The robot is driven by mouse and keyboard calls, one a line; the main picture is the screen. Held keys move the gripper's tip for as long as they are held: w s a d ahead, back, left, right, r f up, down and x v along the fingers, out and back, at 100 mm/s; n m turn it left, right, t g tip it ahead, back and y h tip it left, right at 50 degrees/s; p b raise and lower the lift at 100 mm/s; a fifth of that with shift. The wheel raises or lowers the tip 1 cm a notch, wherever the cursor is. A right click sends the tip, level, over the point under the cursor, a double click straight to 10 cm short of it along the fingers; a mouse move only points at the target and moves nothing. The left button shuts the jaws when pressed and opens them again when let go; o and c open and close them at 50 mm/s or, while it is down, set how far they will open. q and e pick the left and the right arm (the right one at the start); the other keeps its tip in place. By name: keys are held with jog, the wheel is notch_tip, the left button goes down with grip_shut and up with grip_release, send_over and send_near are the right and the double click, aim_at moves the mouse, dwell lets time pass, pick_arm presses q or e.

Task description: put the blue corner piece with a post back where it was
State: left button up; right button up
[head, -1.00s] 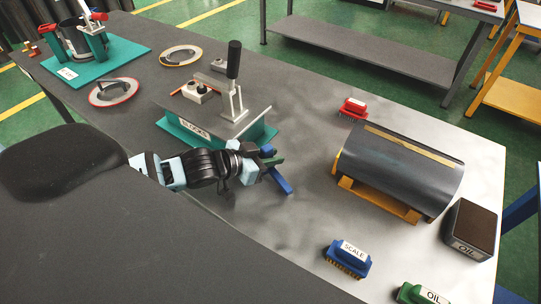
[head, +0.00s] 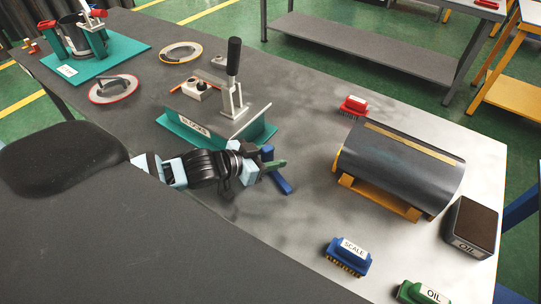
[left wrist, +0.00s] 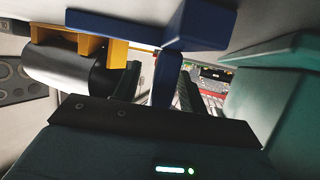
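The blue corner piece (head: 281,184) lies low over the grey table in the head view, just beyond my left gripper (head: 272,165), which partly hides it. In the left wrist view the blue piece (left wrist: 125,27) shows as a bar with a thicker block at its right end, and its post points toward me. The post stands between or just beyond the fingertips of my left gripper (left wrist: 160,80). A gap shows between the post and the left finger; the right finger is very near it. The fingers look open. My right gripper is not in view.
A teal holder labelled BLOCKS (head: 190,127), with a toggle clamp (head: 233,85), stands close behind my left gripper. A dark curved cover on a yellow stand (head: 400,165) is to the right. Brushes labelled SCALE (head: 348,256) and OIL (head: 424,293) lie in front. Table between is clear.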

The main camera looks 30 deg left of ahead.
pick_arm(q)
jog(key=shift+r, duration=0.25)
jog(key=p+v, duration=0.2)
jog(key=v, duration=1)
jog(key=shift+r, duration=0.4)
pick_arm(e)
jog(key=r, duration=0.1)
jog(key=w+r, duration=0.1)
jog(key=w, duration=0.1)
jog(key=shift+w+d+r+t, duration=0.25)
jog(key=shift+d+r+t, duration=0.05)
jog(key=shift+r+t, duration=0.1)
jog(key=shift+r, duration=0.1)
